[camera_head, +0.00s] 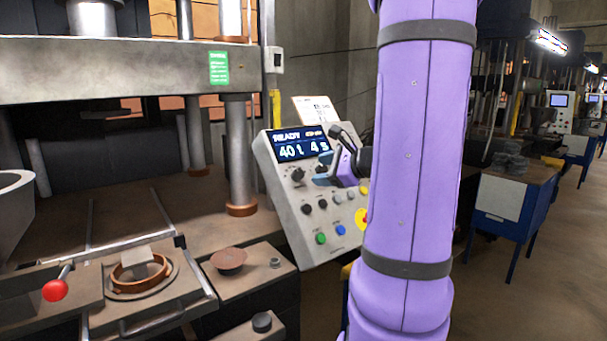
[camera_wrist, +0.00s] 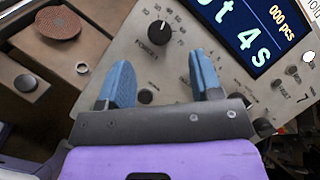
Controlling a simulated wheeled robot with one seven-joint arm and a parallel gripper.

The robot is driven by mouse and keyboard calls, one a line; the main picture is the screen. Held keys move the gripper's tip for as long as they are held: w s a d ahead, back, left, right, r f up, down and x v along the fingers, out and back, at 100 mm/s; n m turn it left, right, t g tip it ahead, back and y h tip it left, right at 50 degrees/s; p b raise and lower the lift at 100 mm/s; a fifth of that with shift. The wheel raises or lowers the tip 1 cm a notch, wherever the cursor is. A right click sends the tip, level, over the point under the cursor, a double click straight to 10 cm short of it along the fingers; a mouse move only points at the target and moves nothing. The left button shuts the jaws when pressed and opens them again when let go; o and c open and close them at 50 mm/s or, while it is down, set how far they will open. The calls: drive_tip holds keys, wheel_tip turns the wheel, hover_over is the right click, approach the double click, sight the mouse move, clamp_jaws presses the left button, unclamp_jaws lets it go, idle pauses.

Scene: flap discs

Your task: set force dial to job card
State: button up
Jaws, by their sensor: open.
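The force dial is a black knob with a white mark on the grey control panel (camera_head: 283,199); it shows in the head view (camera_head: 298,175) and, with its number scale, in the wrist view (camera_wrist: 160,32). The panel display (camera_head: 300,146) reads READY, 40 t and 4 s. The job card (camera_head: 316,110) stands above the panel; its writing is too small to read. My gripper (camera_head: 327,160) is at the panel, right of the dial in the head view. In the wrist view its blue fingers (camera_wrist: 162,75) are apart and empty, with the dial beyond their tips.
Coloured buttons, including a green one (camera_head: 320,238) and a blue one (camera_head: 340,230), sit low on the panel. The press bed with a ring mould (camera_head: 138,272) and a red-knobbed lever (camera_head: 56,290) lies left. A brown disc (camera_head: 229,261) rests beside it.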

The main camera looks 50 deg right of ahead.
sight(299, 174)
drive_tip(key=x, duration=0.6)
drive_tip(key=shift+w+f, duration=0.1)
drive_tip(key=shift+w, duration=0.15)
drive_tip(key=c, duration=0.9)
drive_tip(key=shift+n, duration=0.3)
drive_tip(key=shift+w+n+g+y, duration=0.1)
drive_tip(key=shift+n+g+y, duration=0.4)
drive_tip(key=shift+n, duration=0.95)
drive_tip(key=shift+n+g+y, duration=0.4)
drive_tip(key=shift+n+g, duration=0.2)
drive_tip(key=shift+n, duration=0.85)
drive_tip(key=shift+d, duration=0.1)
drive_tip(key=o, duration=0.9)
